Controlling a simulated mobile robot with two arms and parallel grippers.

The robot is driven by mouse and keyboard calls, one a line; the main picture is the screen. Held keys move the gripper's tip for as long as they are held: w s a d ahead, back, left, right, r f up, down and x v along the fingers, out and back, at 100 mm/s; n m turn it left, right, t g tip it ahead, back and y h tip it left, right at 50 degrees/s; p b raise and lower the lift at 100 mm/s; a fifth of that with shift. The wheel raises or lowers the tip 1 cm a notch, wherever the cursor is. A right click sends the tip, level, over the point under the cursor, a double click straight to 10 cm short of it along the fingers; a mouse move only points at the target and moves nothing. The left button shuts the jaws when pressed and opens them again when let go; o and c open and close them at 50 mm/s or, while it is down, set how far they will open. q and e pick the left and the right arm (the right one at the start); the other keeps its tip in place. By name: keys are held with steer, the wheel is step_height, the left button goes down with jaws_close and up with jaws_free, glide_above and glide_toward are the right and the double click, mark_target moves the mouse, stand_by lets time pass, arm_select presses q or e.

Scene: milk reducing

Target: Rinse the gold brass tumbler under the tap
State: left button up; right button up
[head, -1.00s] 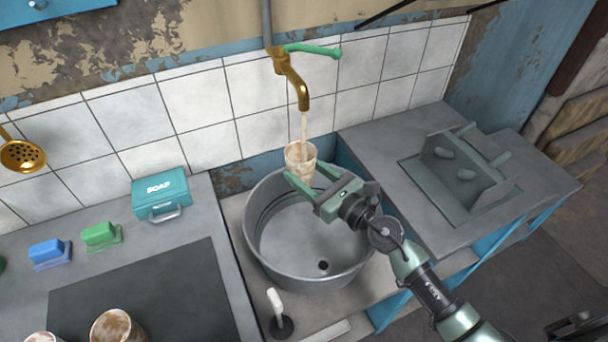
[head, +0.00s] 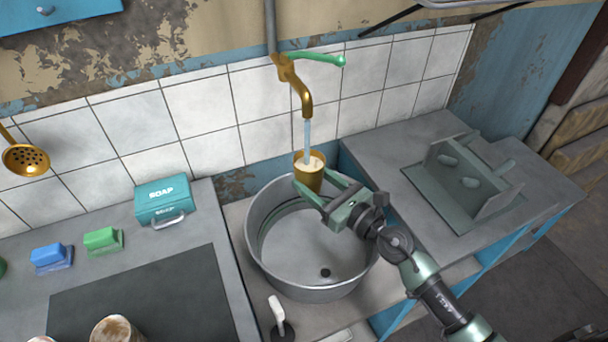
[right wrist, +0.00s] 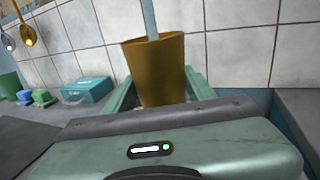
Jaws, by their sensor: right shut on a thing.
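The gold brass tumbler (head: 309,176) is upright under the brass tap (head: 297,84), above the back of the round metal basin (head: 258,238). A stream of water (head: 307,132) runs from the spout into its mouth, and pale liquid shows inside. My right gripper (head: 312,189) is shut on the tumbler; in the right wrist view its fingers (right wrist: 160,92) stand on either side of the tumbler (right wrist: 158,68). The tumbler's outside looks clean and gold. My left gripper is not in view.
A teal soap box (head: 163,200), a blue brush (head: 51,257) and a green brush (head: 103,240) stand on the left counter. A dirty tumbler (head: 117,330) stands at the front left. A grey rack (head: 463,180) is on the right counter.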

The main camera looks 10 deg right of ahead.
steer(key=shift+r, duration=0.1)
steer(key=s+a+p, duration=0.2)
steer(key=s+a, duration=0.2)
steer(key=s, duration=0.2)
steer(key=shift+s+a, duration=0.25)
steer(key=shift+a, duration=0.1)
stand_by(1.4)
steer(key=s+a+r+p, duration=0.3)
steer(key=s+r+p, duration=0.1)
steer(key=p, duration=0.1)
stand_by(0.4)
